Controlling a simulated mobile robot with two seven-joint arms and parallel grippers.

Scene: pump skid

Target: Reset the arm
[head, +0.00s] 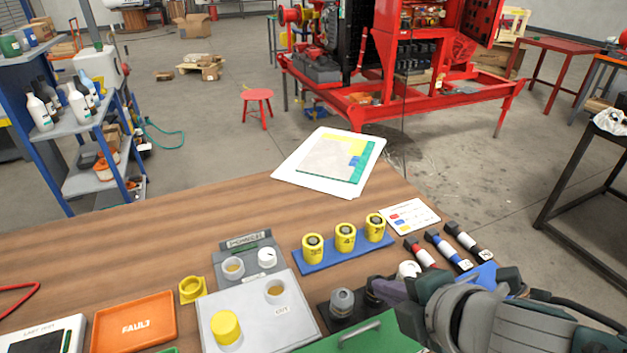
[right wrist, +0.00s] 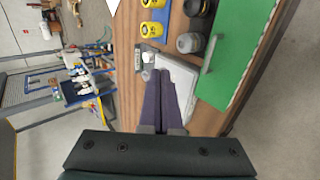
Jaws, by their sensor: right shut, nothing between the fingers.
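My right gripper (head: 385,289) reaches in from the lower right of the head view, over the right part of the wooden bench (head: 160,235). Its purple fingers also show in the right wrist view (right wrist: 162,90); they are together, with nothing between them. In the head view the fingers are beside a grey knob (head: 342,302) and partly hide a dark one. A green lid with a handle (head: 375,338) lies below them. I cannot tell whether the fingers touch anything. My left gripper is not in view.
A grey panel (head: 262,312) with a yellow cap, an orange FAULT tray (head: 133,322) and a blue rack (head: 347,252) with three yellow cylinders crowd the bench front. Red, blue and black-banded tools (head: 447,250) lie at right. The bench's back left is clear.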

